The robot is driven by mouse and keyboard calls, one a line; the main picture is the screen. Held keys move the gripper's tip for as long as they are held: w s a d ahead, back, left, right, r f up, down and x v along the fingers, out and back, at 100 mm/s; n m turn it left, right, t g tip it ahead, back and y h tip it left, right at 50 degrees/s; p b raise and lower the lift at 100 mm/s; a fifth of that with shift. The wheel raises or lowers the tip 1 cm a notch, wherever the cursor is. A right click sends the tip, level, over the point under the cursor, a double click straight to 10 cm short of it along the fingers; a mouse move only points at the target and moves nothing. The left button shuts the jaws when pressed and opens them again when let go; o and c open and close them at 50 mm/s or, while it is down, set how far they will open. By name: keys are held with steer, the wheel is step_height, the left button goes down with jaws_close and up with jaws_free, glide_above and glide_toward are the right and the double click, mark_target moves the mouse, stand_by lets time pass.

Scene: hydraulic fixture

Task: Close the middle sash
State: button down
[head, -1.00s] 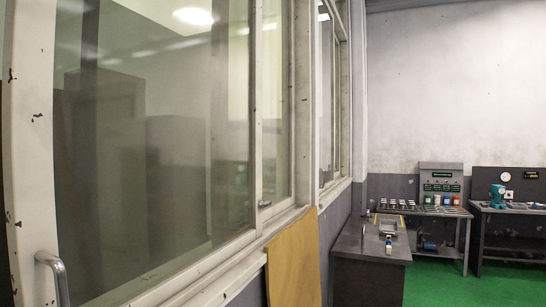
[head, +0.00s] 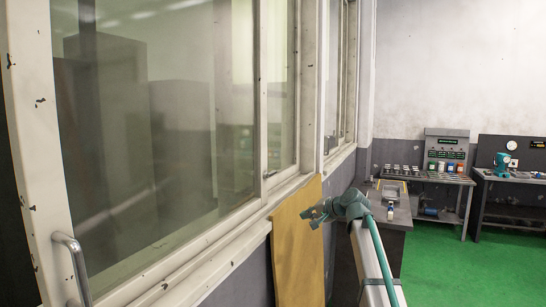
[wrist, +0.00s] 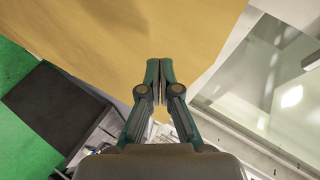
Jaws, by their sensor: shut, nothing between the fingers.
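A large glazed sash (head: 150,140) in a chipped white frame fills the left of the head view. A curved metal handle (head: 75,268) is on its left upright, low down. A narrower glazed sash (head: 281,95) shows to its right; I cannot tell for certain which is the middle one. My gripper (head: 307,213) is in front of the wooden board, right of the large sash and well away from its handle. In the wrist view its fingers (wrist: 159,62) are shut and empty. The glass and white sill (wrist: 235,75) show at the right there.
A tan wooden board (head: 297,250) leans below the sill and also fills the top of the wrist view (wrist: 120,35). Workbenches with equipment line the back wall. Green floor (head: 450,265) is clear at the right.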

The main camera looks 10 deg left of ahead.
steer(key=a+r+m+t+y, duration=0.1)
steer(key=a+r+y, duration=0.15)
steer(key=r, duration=1.45)
steer(key=a+r+m+t+y, duration=0.1)
steer(key=r+m+y, duration=0.15)
steer(key=r, duration=1.45)
steer(key=w+a+p, duration=0.2)
steer(key=a+p, duration=0.4)
steer(key=a, duration=0.3)
steer(key=shift+w+f+n, duration=0.25)
steer(key=shift+f+n, duration=0.1)
steer(key=shift+f, duration=0.05)
